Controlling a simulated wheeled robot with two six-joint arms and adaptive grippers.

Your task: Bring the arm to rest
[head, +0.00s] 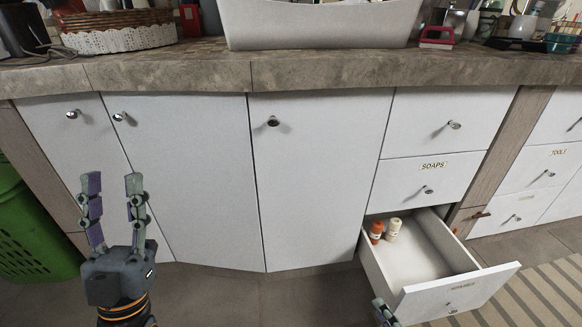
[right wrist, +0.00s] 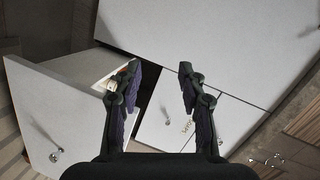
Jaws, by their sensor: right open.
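My left gripper (head: 112,190) is upright in front of the white cabinet doors at the left of the head view, its two fingers apart with nothing between them. My right gripper shows only as a small part (head: 382,312) at the bottom edge of the head view, by the open drawer's left corner. In the right wrist view my right gripper (right wrist: 157,75) is open and empty, with the cabinet fronts behind it. The open bottom drawer (head: 484,286) holds an orange-red bottle (head: 376,232) and a cream bottle (head: 393,229) at its back left.
A stone countertop (head: 300,70) runs above the cabinets, with a white sink (head: 320,25) and a wicker basket (head: 115,35). A green basket (head: 30,225) stands on the floor at left. A striped rug (head: 545,290) lies at right. The drawer above is labelled SOAPS (head: 433,166).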

